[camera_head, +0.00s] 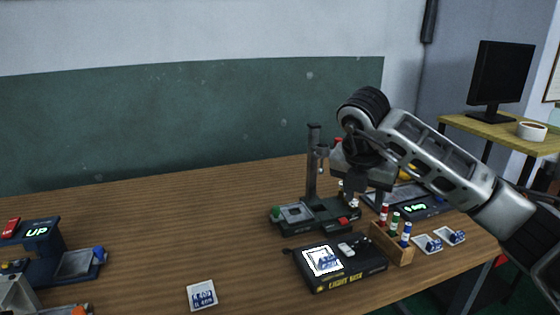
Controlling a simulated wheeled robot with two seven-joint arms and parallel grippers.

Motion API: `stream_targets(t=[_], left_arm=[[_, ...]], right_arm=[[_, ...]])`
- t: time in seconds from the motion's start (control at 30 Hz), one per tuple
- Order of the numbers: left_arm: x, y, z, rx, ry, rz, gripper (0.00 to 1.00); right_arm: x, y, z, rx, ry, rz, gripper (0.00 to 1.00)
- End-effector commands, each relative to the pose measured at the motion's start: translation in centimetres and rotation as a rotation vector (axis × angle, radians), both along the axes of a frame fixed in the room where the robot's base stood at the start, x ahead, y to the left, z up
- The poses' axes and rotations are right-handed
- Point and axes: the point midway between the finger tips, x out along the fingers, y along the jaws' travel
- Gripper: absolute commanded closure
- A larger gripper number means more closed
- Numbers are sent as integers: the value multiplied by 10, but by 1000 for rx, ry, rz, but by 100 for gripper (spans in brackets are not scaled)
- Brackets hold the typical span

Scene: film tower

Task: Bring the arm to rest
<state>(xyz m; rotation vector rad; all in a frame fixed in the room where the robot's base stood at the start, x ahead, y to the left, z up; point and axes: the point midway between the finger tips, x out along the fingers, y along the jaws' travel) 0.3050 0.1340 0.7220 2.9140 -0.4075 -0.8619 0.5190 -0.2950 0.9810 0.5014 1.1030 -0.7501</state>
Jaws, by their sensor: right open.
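My right arm (435,155) reaches in from the right edge, with its elbow bent over the table. Its gripper (353,198) points down beside the black stand device (312,175), above the area behind the light box. The gripper is open, and I see nothing held in it. The fingertips are small and partly lost against the devices behind, so I cannot tell whether they touch anything. My left gripper does not show clearly.
A black light box (345,278) with a lit film square stands in front. A wooden rack (392,245) holds red, green and blue tubes. White film cards (202,296) lie on the wooden table (150,225). A device reading UP (38,240) stands left. The table's middle left is clear.

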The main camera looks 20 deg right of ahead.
Motion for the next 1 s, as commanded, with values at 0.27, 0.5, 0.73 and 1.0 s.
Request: stream_targets(t=[0.27, 0.5, 0.73, 1.0], left_arm=[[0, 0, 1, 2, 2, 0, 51], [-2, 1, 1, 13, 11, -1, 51], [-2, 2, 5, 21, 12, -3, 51], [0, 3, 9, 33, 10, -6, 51]], right_arm=[[-11, 70, -53, 233, 81, 267, 57], [-84, 229, -96, 941, 118, 690, 57], [-134, 307, -27, 1882, -184, 515, 57], [-102, 215, -78, 2175, -613, -693, 57]])
